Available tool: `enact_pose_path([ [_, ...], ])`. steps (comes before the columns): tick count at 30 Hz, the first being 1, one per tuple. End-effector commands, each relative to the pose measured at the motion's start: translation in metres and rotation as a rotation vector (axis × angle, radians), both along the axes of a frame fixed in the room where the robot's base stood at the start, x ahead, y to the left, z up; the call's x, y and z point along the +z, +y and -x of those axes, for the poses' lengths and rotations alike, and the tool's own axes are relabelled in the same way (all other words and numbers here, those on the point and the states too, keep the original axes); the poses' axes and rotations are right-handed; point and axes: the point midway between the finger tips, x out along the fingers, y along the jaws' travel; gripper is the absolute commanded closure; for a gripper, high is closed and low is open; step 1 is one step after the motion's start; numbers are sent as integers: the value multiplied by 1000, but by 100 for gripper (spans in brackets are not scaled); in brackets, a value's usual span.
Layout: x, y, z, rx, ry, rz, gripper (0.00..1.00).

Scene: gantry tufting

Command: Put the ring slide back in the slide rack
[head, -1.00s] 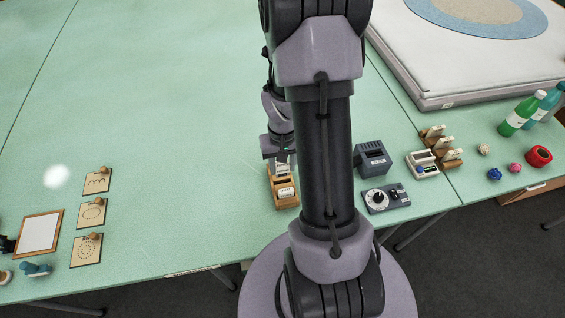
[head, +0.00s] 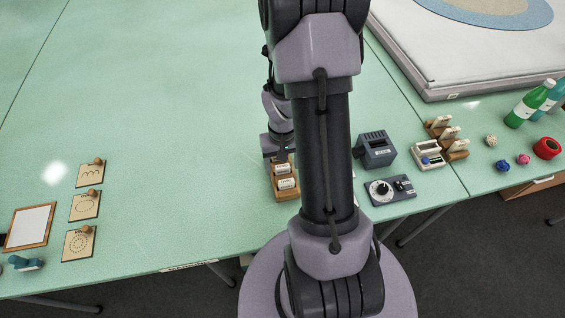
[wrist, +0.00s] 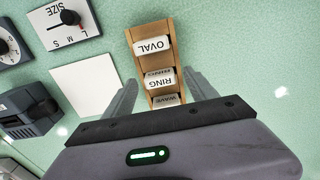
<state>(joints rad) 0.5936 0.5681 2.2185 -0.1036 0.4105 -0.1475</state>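The ring slide, a white block marked RING (wrist: 160,80), sits in the wooden slide rack (wrist: 151,62) in the wrist view. A slide marked OVAL (wrist: 152,46) and one marked WAVE (wrist: 168,100) stand in the slots on either side of it; WAVE is partly hidden by my gripper body. My gripper (wrist: 163,79) is open, with one finger on each side of the rack and apart from the ring slide. In the head view the rack (head: 287,198) shows beside my arm, and my gripper there is mostly hidden.
A grey boxy device (head: 375,150) and a dial panel (head: 390,190) stand right of the rack. A white square (wrist: 85,85) lies beside it. Wooden plates with knobs (head: 85,207) lie at the left. The green table (head: 170,150) between is clear.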

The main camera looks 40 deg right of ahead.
Motion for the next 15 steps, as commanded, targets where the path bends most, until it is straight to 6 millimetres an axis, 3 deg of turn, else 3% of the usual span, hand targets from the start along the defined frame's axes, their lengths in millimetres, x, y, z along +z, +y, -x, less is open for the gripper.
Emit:
enact_pose_path([
  [8,8,0,0,0,-1,1,34],
  [11,30,0,-1,0,-3,2,34],
  [15,75,-1,-1,-1,-4,3,34],
])
